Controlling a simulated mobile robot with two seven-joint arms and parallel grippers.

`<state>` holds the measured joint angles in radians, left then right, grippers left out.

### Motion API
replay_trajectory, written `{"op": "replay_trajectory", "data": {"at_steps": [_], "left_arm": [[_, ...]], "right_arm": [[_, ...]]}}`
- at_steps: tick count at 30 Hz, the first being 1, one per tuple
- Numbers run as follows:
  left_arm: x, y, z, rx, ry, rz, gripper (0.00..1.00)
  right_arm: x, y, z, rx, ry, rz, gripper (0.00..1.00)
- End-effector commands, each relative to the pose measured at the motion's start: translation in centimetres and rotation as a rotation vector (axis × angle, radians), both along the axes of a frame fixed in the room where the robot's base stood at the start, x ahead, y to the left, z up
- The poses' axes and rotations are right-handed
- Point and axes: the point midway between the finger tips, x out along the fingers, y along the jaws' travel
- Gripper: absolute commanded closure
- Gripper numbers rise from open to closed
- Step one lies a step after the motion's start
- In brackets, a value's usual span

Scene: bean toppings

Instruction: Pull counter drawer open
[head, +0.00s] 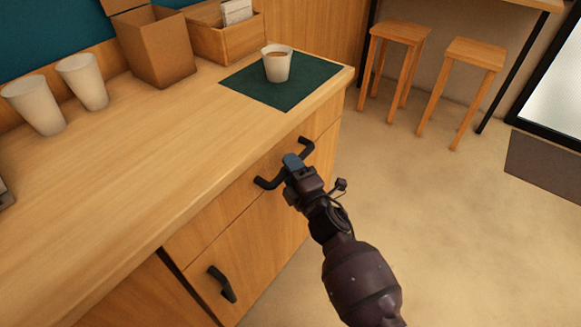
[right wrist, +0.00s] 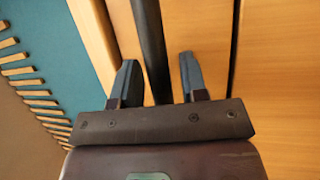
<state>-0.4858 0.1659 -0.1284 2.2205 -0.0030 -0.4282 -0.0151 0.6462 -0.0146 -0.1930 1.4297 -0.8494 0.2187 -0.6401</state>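The counter drawer (head: 225,209) is the upper wooden front under the counter's edge, and it looks closed. Its black bar handle (head: 306,147) runs along the front, with its middle hidden by my gripper. My right gripper (head: 292,163) is at the middle of this handle. In the right wrist view, the handle (right wrist: 151,45) passes between two open blue-grey fingers (right wrist: 158,82), with visible gaps on both sides. My left gripper is not in view.
A lower front has another black handle (head: 222,284). On the counter (head: 150,160) stand a filled cup (head: 277,67) on a dark green mat (head: 255,88), two white cups (head: 84,82) and boxes (head: 160,45). Two stools (head: 398,34) stand at the back. The floor (head: 430,210) at right is clear.

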Motion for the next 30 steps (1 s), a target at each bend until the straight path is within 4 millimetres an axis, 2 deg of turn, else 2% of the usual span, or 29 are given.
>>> {"op": "replay_trajectory", "data": {"at_steps": [1, 7, 8, 16, 20, 26, 30], "left_arm": [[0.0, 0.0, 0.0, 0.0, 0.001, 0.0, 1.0], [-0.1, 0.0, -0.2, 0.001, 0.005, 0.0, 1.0], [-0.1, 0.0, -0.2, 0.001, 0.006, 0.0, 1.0], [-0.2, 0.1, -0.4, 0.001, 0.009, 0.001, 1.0], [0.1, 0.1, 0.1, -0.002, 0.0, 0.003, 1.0], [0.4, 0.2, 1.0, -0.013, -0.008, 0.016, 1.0], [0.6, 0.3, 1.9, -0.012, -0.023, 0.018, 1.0]], "right_arm": [[0.0, 0.0, 0.0, 0.0, 0.0, 0.0, 0.68], [0.0, 0.0, 0.0, 0.0, 0.0, 0.0, 0.98], [0.0, 0.0, 0.0, 0.0, 0.0, 0.0, 1.0], [-0.1, -0.2, 0.0, -0.001, -0.001, 0.0, 1.0], [-0.7, -1.0, 0.2, -0.002, -0.003, 0.0, 1.0], [-2.7, -3.8, 0.5, -0.003, -0.006, -0.001, 1.0], [-4.8, -6.7, 0.6, -0.004, -0.007, -0.002, 1.0]]}}
